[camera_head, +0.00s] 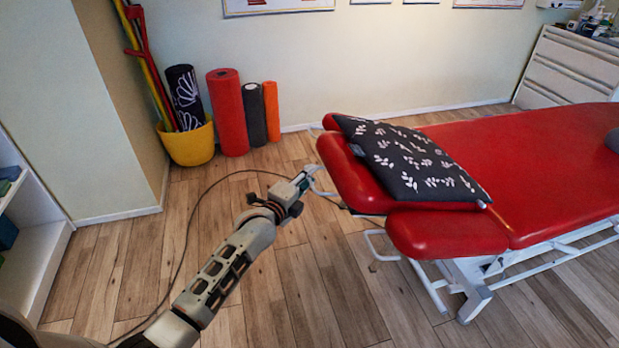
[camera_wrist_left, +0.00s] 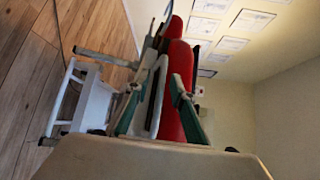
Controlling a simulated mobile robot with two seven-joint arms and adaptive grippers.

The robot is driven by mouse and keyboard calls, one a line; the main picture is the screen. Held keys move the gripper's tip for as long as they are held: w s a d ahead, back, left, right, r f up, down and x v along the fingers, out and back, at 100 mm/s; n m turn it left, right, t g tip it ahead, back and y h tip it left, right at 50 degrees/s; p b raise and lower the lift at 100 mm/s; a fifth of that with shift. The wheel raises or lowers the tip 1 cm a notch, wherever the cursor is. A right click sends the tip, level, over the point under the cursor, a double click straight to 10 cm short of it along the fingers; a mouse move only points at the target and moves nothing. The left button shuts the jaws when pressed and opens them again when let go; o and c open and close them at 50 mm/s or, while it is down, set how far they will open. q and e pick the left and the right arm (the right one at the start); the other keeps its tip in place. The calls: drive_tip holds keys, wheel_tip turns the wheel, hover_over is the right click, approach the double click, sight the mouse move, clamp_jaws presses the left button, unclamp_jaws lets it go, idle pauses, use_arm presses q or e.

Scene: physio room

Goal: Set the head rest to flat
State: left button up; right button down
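The head rest (camera_head: 347,178) is the red padded middle section at the left end of the red treatment couch (camera_head: 540,150). A dark leaf-patterned pillow (camera_head: 410,160) lies over it and hides much of its top, so its exact tilt is hard to tell. A thin pale bar (camera_head: 322,190) shows at its left end. My left gripper (camera_head: 304,180) is at that end, close to the bar; contact cannot be told. In the left wrist view my left gripper (camera_wrist_left: 155,103) has its green-grey fingers apart, with red padding and pale frame between or beyond them. My right gripper is out of view.
A padded arm section (camera_head: 445,233) and a white loop handle (camera_head: 378,245) stand out at the couch's near side. A cable (camera_head: 190,225) crosses the wooden floor. Rolls (camera_head: 228,112) and a yellow bucket (camera_head: 190,145) stand at the wall.

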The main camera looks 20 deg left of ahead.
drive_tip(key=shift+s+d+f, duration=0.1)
